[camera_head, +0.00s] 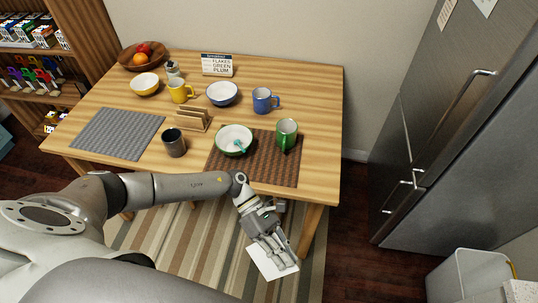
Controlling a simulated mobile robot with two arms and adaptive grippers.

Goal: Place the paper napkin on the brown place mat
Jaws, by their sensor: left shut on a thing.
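The paper napkin (262,262) is a white flat square below the table's front edge, over the striped rug in the picture. My left gripper (279,258) is shut on the napkin and partly covers it. The brown place mat (256,174) lies at the table's front right. A green bowl (234,139) with a teal spoon in it and a green mug (287,134) stand on the mat's back part. The mat's front part is bare. My right gripper is not in view.
The wooden table (320,110) also bears a grey place mat (118,133), a dark mug (174,143), a wooden holder (194,119), a blue mug (264,100) and a blue bowl (222,94). A fridge (460,130) and a bin (468,275) stand at the right.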

